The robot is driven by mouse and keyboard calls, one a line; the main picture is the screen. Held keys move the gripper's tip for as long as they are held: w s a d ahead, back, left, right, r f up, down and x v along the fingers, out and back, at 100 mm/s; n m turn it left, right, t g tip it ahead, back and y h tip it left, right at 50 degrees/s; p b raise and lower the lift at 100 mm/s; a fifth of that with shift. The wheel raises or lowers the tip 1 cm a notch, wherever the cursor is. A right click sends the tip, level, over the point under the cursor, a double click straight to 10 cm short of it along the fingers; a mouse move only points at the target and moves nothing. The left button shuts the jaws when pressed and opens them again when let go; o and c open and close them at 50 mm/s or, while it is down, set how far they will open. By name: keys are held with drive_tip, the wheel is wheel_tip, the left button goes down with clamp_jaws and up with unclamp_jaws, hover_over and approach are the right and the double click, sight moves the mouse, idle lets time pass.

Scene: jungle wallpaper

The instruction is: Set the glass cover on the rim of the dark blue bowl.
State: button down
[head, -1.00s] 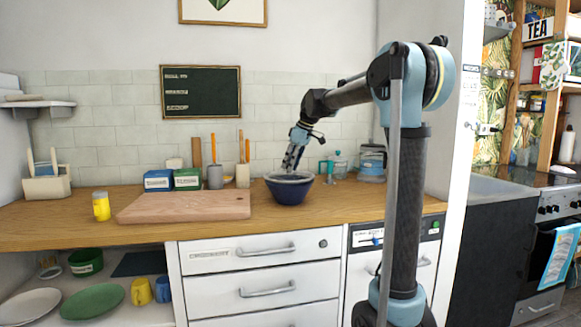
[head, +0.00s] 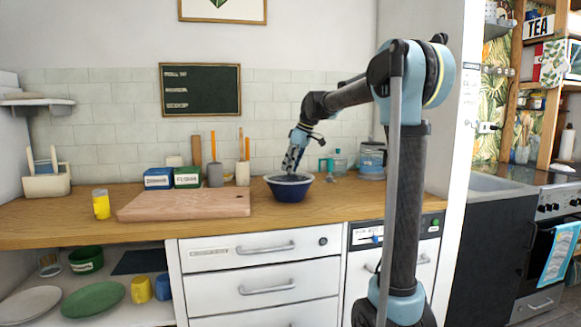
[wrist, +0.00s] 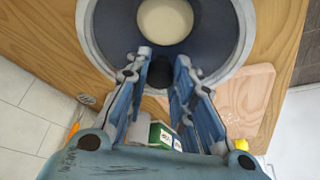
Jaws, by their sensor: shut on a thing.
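The dark blue bowl (head: 290,192) stands on the wooden counter, right of the cutting board. My gripper (head: 290,171) points down over the bowl's mouth, its tips close to rim height. In the wrist view my gripper (wrist: 160,72) has a dark, knob-like part between its fingertips, which I take for the grip of the glass cover. The clear cover is hard to make out; a pale grey ring (wrist: 238,40) shows around the bowl's dark inside. A cream round patch shows inside the bowl. I cannot tell whether the cover touches the rim.
The cutting board (head: 185,204) lies left of the bowl. Blue and green boxes (head: 187,178) and utensil pots stand behind the board.

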drive_tip(key=c, duration=1.3)
unclamp_jaws()
drive_tip(key=v, duration=1.1)
drive_tip(key=shift+d+r, duration=0.25)
drive_tip(key=shift+r, duration=0.1)
drive_tip(key=shift+s, duration=0.1)
drive_tip(key=s+d+f+m+h, duration=0.1)
drive_tip(key=s+d+f+m, duration=0.2)
drive_tip(key=s+d+f, duration=0.45)
drive_tip(key=s+d+f+m+h, duration=0.1)
drive_tip(key=s+d+f+m, duration=0.25)
drive_tip(key=s+f, duration=0.65)
drive_tip(key=s+d+f+m+h, duration=0.1)
drive_tip(key=s+d+f+m, duration=0.2)
drive_tip(key=s+f, duration=0.7)
drive_tip(key=s+d+f+m+h, duration=0.1)
drive_tip(key=s+d+f+m, duration=0.2)
drive_tip(key=s+f, duration=0.8)
drive_tip(key=shift+d+f, duration=0.25)
drive_tip(key=shift+d, duration=0.8)
